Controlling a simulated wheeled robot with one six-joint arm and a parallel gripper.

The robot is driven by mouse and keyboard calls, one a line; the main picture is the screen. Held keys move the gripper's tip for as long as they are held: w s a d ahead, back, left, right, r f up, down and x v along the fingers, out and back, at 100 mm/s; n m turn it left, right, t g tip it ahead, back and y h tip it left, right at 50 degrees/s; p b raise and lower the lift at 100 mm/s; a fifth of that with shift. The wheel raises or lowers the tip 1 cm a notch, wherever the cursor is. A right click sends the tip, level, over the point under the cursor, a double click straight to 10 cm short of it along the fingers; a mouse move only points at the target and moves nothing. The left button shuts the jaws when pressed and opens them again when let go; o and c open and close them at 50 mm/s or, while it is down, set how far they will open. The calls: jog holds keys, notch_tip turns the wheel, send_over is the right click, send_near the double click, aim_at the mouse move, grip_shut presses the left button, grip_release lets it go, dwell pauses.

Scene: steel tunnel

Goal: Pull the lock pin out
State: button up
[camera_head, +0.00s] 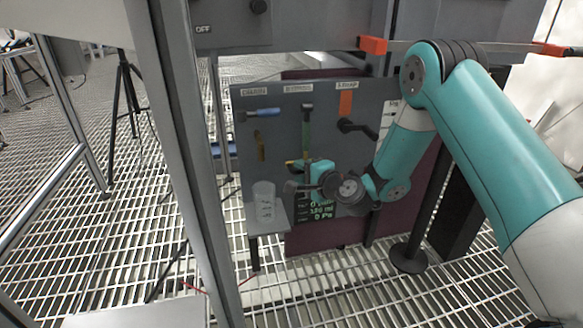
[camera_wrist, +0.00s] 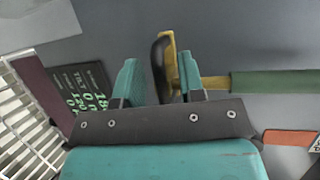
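A grey panel (camera_head: 245,190) carries several levers and handles. In the middle a green handle (camera_head: 306,128) hangs down to a yellow part (camera_head: 292,162) close to my gripper (camera_head: 300,174). In the wrist view my gripper (camera_wrist: 158,66) is open, with its two teal fingers apart. A black rounded piece (camera_wrist: 160,68) and the yellow part (camera_wrist: 173,62) lie in line with the gap, nearer the right finger. The green handle (camera_wrist: 275,83) runs off to the right there. I cannot tell whether the fingers touch them. I cannot make out for sure which piece is the lock pin.
A blue-handled lever (camera_head: 262,113) is at the panel's upper left, and an orange part (camera_head: 345,103) with a black handle (camera_head: 357,127) at its upper right. A clear beaker (camera_head: 264,202) stands on a small shelf below. A green-lettered display (camera_head: 318,208) is partly hidden.

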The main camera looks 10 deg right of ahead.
jog(key=shift+w+d, duration=0.1)
grip_shut()
notch_tip(320, 180, down, 4)
jog(key=shift+r+b, duration=0.2)
jog(key=shift+b, duration=1.05)
grip_release()
jog(key=shift+a, duration=0.2)
jog(key=shift+d, duration=0.1)
